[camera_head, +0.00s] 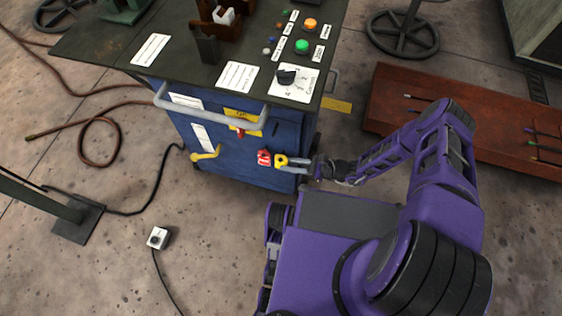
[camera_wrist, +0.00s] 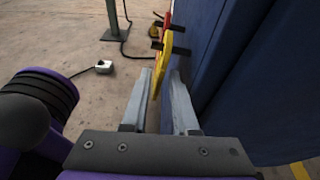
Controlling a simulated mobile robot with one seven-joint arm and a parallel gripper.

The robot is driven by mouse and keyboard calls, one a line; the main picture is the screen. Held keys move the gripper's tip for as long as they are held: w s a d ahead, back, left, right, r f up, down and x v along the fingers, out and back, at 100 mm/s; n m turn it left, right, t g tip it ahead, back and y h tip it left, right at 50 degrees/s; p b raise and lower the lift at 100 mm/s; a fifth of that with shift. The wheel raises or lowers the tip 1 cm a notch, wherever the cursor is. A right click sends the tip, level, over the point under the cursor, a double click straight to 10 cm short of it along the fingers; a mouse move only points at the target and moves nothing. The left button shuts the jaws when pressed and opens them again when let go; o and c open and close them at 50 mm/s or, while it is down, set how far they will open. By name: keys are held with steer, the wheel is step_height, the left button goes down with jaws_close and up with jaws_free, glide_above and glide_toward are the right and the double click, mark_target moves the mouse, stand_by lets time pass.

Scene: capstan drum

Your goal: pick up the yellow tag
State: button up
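The yellow tag (camera_head: 280,160) hangs at the side of the blue cabinet (camera_head: 232,155), beside a red tag (camera_head: 264,157). In the wrist view the yellow tag (camera_wrist: 164,60) hangs on edge from a dark peg, with its lower end between my fingers. My gripper (camera_head: 293,164) is beside the cabinet, pointing left toward the tag. In the wrist view my gripper (camera_wrist: 161,78) is open, one finger on each side of the tag.
The cabinet has a grey rail (camera_head: 210,107) and a yellow lever (camera_head: 206,154). Its blue wall is close to my right finger in the wrist view. A reddish-brown bench (camera_head: 390,105) stands to the right. A white box (camera_head: 158,238) with a cable lies on the floor.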

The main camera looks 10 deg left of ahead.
mark_target(281, 164)
steer(key=x, duration=0.3)
steer(key=shift+a+r, duration=0.1)
jaws_close()
steer(key=shift+r+b, duration=0.3)
stand_by(0.3)
